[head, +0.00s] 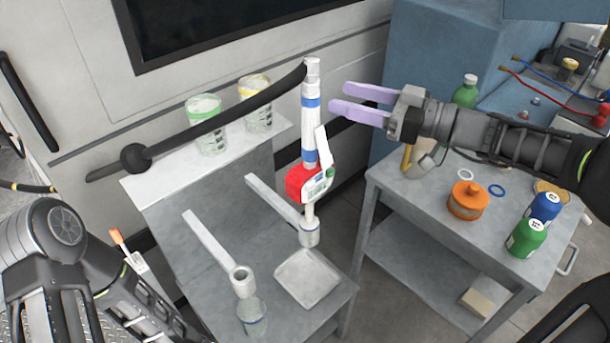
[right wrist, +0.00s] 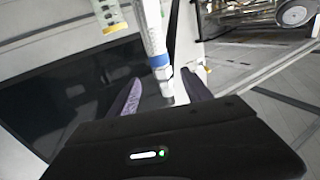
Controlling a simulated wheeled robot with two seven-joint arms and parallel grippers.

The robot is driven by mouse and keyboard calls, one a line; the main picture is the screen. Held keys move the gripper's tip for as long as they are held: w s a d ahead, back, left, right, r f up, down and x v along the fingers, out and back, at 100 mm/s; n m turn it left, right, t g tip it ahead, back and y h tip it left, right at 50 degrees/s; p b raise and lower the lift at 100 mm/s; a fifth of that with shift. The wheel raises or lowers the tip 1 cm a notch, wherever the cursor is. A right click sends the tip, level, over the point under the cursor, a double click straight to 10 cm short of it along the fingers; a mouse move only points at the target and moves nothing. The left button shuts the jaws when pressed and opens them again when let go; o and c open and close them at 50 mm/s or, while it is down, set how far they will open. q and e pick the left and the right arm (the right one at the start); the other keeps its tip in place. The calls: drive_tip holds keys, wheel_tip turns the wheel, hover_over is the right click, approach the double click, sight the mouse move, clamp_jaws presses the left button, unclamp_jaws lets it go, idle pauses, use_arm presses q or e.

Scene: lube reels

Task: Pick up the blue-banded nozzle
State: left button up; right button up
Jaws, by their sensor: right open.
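The blue-banded nozzle (head: 311,125) is a white upright tube with two blue bands and a grey upper end. Below it are a red meter body (head: 305,181) and a lower end at a grey cup-shaped holder (head: 309,234). My right gripper (head: 338,97) is open, its purple fingers pointing left toward the upper tube, with a gap in the head view. In the right wrist view the nozzle's blue band and grey end (right wrist: 160,62) appear between the spread fingers. My left arm shows at lower left in the head view, but its gripper does not.
A black hose (head: 215,122) runs left from the nozzle's top. Two measuring beakers (head: 207,126) stand on a white shelf. An empty holder arm (head: 215,250) is left of the nozzle. A grey cart (head: 410,185) at right carries an orange container (head: 467,202) and green and blue bottles.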

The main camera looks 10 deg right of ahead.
drive_tip(key=shift+a, duration=0.15)
drive_tip(key=shift+p+x, duration=0.45)
drive_tip(key=shift+x, duration=0.45)
drive_tip(key=shift+w+a, duration=0.2)
drive_tip(key=shift+a, duration=0.1)
